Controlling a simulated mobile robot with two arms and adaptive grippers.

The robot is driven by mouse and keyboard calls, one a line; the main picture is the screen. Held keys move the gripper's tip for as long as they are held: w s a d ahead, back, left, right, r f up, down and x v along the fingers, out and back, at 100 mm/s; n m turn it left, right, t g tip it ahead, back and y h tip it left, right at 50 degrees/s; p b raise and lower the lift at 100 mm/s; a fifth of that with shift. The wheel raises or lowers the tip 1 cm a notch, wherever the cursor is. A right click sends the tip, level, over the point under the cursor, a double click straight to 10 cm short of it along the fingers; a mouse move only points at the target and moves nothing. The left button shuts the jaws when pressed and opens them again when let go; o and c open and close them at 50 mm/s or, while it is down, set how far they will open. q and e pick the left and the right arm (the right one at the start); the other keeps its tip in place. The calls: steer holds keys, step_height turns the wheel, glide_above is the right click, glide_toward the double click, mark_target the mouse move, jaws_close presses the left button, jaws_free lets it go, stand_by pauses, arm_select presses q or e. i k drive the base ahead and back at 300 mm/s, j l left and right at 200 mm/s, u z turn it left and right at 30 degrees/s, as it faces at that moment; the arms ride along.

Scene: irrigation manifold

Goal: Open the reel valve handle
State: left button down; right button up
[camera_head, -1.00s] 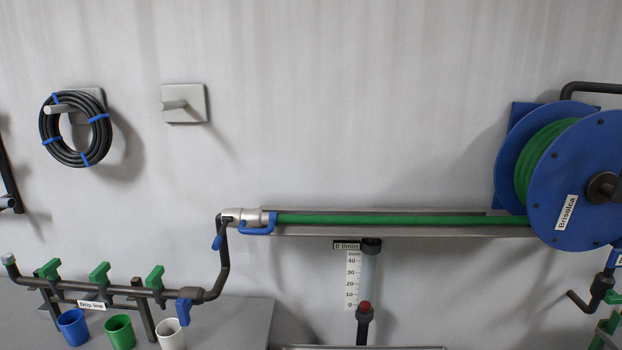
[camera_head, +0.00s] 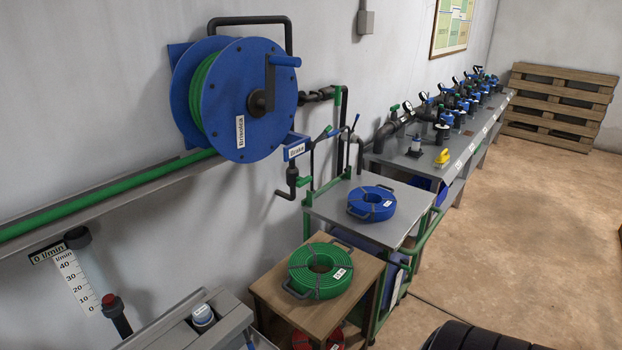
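The blue hose reel (camera_head: 225,95) with green hose hangs on the wall at upper left in the head view. Its label reads Brisolca. A dark pipe joint (camera_head: 318,95) comes out on its right side and meets a green pipe (camera_head: 343,110). A small green lever (camera_head: 304,182) sits on a dark bent pipe below the reel. I cannot tell which is the reel valve handle. Neither gripper is in view.
A wooden stand (camera_head: 262,284) with a green hose coil (camera_head: 320,268) and a grey cart (camera_head: 322,204) with a blue coil (camera_head: 371,203) stand below the reel. A long bench (camera_head: 410,159) with valves runs along the wall. The floor at right is open.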

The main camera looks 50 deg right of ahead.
mark_target(301, 181)
steer(key=z, duration=1.6)
steer(key=i+l+u, duration=0.1)
steer(key=u, duration=0.35)
steer(key=i+l+u, duration=0.15)
steer(key=l, duration=0.35)
steer(key=i+l+u, duration=0.2)
steer(key=l, duration=0.35)
steer(key=i+l+u, duration=0.15)
steer(key=l, duration=0.35)
steer(key=l+u, duration=0.15)
steer(key=l, duration=0.4)
